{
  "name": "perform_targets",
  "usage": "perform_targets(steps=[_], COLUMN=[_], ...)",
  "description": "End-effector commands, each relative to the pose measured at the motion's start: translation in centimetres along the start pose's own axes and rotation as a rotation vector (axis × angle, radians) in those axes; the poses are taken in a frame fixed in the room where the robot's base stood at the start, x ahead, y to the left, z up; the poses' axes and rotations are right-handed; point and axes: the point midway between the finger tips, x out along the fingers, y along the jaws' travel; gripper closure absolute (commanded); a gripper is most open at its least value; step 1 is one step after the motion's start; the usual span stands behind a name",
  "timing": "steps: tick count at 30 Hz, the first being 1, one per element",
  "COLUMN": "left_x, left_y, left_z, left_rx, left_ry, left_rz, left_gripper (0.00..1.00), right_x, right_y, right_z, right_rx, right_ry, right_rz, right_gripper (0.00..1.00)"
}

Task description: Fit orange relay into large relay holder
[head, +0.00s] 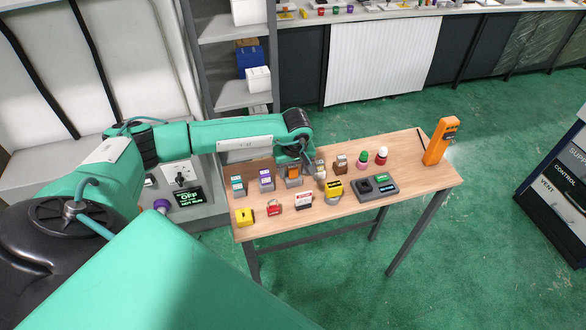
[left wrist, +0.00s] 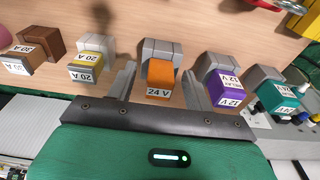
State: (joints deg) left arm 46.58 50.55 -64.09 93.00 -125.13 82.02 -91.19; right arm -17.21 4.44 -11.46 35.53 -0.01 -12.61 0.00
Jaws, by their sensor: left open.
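The orange relay (left wrist: 159,78), labelled 24 V, is in the middle of the left wrist view. It stands at a grey block (left wrist: 162,49) that looks like a relay holder; I cannot tell how deep it sits there. In the head view the orange relay (head: 294,172) is partly hidden by my arm. My left gripper (left wrist: 159,76) is open, with one finger on each side of the relay and gaps showing. In the head view the left gripper (head: 293,163) is over the back of the table. My right gripper is not in view.
A purple relay (left wrist: 225,85) and a teal relay (left wrist: 283,95) stand to the right in the wrist view, a yellow one (left wrist: 87,66) to the left. The wooden table (head: 415,180) also holds a black-grey charger-like block (head: 374,188) and an orange handheld device (head: 440,141).

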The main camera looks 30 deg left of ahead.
Motion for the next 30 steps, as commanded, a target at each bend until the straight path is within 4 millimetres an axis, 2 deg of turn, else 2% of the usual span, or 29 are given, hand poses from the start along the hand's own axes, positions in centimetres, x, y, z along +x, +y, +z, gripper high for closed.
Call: perform_targets(steps=[18,30], left_x=[-3.5,-3.5], left_y=[0.0,0.0], left_z=[-0.5,-0.5], left_rx=[0.001,0.0], left_ry=[0.0,0.0], left_rz=[0.0,0.0], left_gripper=[0.48,0.48], right_x=[-1.2,-1.1], right_y=[0.4,0.4], right_z=[0.0,0.0], right_rx=[-0.001,-0.001], right_ry=[-0.001,-0.001], right_rz=[0.004,0.004], right_gripper=[0.64,0.64])
